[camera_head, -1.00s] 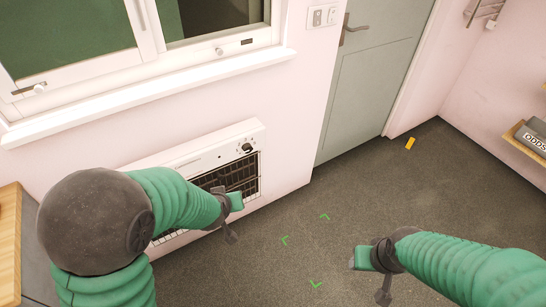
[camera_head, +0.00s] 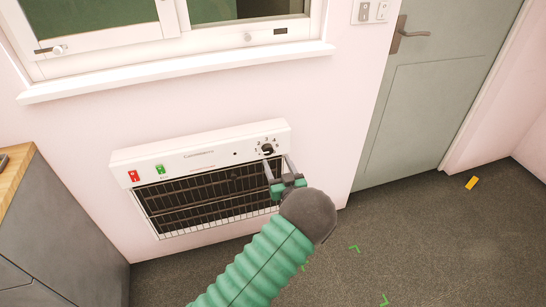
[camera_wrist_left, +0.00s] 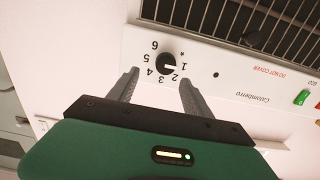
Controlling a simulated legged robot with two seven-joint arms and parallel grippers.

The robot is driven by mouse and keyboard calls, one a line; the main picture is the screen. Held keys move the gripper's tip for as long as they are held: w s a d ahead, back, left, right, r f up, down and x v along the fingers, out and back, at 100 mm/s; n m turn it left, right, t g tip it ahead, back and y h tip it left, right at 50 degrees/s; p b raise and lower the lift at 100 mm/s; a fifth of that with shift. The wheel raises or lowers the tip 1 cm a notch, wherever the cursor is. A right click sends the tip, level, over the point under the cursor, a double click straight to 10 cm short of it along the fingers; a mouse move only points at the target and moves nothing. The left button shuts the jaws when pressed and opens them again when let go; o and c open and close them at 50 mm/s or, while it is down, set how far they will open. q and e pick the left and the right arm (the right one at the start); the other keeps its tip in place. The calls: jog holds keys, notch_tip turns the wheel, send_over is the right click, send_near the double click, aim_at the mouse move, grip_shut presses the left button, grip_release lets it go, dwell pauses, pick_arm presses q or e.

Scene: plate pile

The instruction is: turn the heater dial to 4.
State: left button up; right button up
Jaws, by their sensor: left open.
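The white heater (camera_head: 200,150) is fixed low on the pink wall, with a dark grille below its top panel. Its black dial (camera_head: 267,148) sits at the right end of that panel. My left gripper (camera_head: 278,163) is open just below the dial. In the wrist view its fingertips (camera_wrist_left: 158,76) lie on either side of the dial's lower edge, apart from it. My right gripper is out of view.
Red and green switches (camera_head: 147,172) are at the heater's left end. A grey cabinet (camera_head: 60,235) stands at the left. A windowsill (camera_head: 180,70) juts out above the heater. The floor (camera_head: 400,240) at the right is mostly clear.

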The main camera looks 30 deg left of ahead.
aim_at(267, 152)
pick_arm(q)
jog(key=x, duration=0.4)
jog(key=shift+s+a+f+b, duration=0.1)
jog(key=shift+f+b, duration=0.1)
jog(key=shift+b, duration=0.1)
jog(key=a, duration=0.2)
jog(key=w, duration=0.1)
jog(key=shift+a+f, duration=0.3)
jog(key=shift+a, duration=0.25)
jog(key=shift+d+r, duration=0.25)
jog(key=shift+d, duration=0.4)
jog(key=shift+c, duration=2.4)
jog(key=shift+a+r, duration=0.1)
jog(key=shift+a, duration=0.15)
jog(key=c, duration=0.7)
grip_shut()
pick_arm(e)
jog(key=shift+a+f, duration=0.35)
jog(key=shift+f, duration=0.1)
